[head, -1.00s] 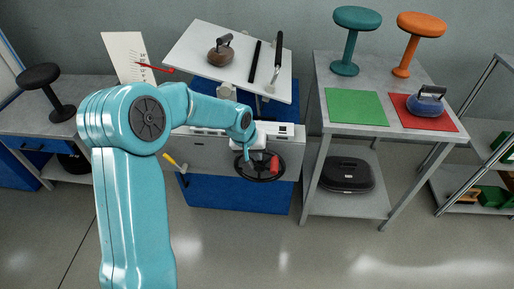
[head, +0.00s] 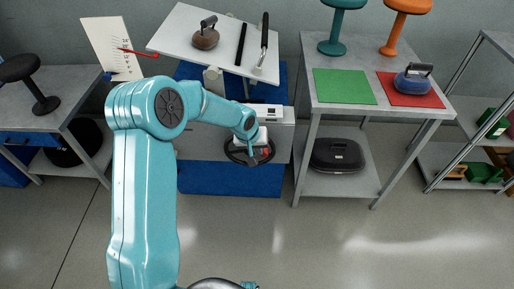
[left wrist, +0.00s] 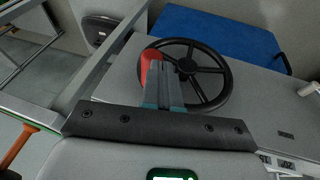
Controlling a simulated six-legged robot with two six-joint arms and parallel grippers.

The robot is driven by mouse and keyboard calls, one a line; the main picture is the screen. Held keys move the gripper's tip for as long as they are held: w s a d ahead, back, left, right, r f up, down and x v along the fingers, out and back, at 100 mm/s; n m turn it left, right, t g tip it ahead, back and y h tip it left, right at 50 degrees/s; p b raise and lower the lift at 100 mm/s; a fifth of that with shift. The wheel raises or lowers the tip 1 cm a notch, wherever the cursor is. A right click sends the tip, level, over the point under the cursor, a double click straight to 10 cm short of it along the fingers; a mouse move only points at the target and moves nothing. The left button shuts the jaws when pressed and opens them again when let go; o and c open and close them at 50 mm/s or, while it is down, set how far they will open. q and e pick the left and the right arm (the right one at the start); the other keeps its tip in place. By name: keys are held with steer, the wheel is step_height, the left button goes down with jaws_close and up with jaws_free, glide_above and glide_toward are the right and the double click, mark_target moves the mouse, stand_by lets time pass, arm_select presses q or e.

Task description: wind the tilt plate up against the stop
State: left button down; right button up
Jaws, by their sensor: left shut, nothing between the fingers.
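The white tilt plate (head: 205,62) slants on its stand in the head view, with a brown curling stone (head: 206,38) on it. Below it is a black handwheel (head: 233,155) on the grey cabinet front. The wheel also shows in the left wrist view (left wrist: 222,72), with its red handle (left wrist: 150,66) at the left of the rim. My left gripper (head: 253,158) is at the wheel, partly covering it. In the left wrist view its fingers (left wrist: 172,72) are shut and empty, right beside the red handle. Whether they touch it I cannot tell. My right gripper is not in view.
A scale board (head: 112,50) with a red pointer (head: 138,53) stands left of the plate. A black bar (head: 241,44) and a handled tool (head: 263,45) lie on the plate. A table (head: 350,107) with stools and a blue stone (head: 413,82) is at right. Open floor lies in front.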

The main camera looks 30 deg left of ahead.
arm_select(q)
steer(key=w+d+f+g+y+b, duration=0.2)
steer(key=w+d+f+y+b, duration=0.1)
steer(key=b, duration=0.7)
steer(key=shift+d+f+m+g+y, duration=0.35)
steer(key=shift+d+y, duration=0.25)
steer(key=shift+d, duration=0.2)
steer(key=shift+r, duration=0.15)
